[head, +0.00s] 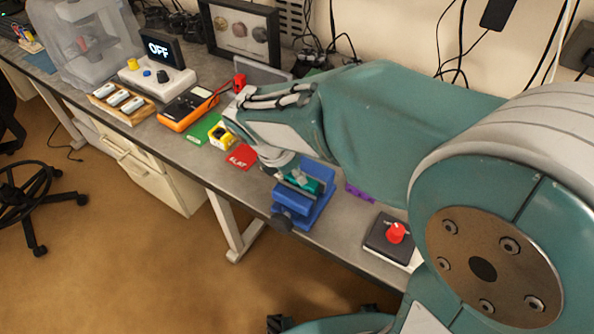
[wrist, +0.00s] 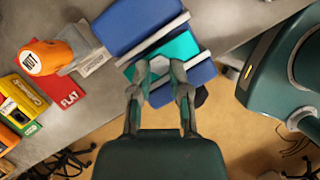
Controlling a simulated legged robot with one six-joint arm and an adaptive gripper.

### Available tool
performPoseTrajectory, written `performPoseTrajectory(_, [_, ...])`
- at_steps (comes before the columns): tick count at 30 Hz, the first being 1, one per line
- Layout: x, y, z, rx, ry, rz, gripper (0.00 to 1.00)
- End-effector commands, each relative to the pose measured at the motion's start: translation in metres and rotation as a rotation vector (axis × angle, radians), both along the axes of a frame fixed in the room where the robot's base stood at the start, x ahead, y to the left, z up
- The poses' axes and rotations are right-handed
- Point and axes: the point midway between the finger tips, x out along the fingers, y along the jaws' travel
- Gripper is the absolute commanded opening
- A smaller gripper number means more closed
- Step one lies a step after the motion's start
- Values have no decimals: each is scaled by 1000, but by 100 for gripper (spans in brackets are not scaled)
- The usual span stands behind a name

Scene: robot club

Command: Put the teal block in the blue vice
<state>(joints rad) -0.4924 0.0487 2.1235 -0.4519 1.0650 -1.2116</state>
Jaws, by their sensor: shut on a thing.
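The blue vice (head: 292,213) stands at the front edge of the bench, and it also shows in the wrist view (wrist: 135,22). The teal block (head: 313,184) is between the vice's two jaws, and its top shows in the wrist view (wrist: 182,47). My gripper (head: 298,177) reaches down over the vice from above. In the wrist view, my gripper (wrist: 159,68) has its fingers shut on the teal block. The fingers and vice jaws hide parts of the block, so I cannot tell whether it touches the vice bed.
A red FLAT card (head: 242,157), a green card (head: 198,130) and an orange meter (head: 188,107) lie left of the vice. A box with a red knob (head: 397,233) is to the right, and a purple piece (head: 358,193) lies between. The bench edge is close.

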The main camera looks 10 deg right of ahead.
Motion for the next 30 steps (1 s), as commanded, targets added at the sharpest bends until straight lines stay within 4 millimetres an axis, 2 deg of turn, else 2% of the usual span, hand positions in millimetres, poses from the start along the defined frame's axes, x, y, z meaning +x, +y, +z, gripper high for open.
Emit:
performPoseTrajectory(9, [0, 0, -3, 0, -1, 0, 0])
performPoseTrajectory(10, [0, 0, -2, 0, -1, 0, 37])
performPoseTrajectory(11, [0, 0, -2, 0, -1, -1, 50])
performPoseTrajectory(12, [0, 0, -2, 0, -1, 0, 58])
performPoseTrajectory(23, [0, 0, -1, 0, -2, -1, 58])
performPoseTrajectory(26, [0, 3, 5, 0, -3, 0, 58])
performPoseTrajectory(30, [-3, 12, 27, 3, -6, 2, 58])
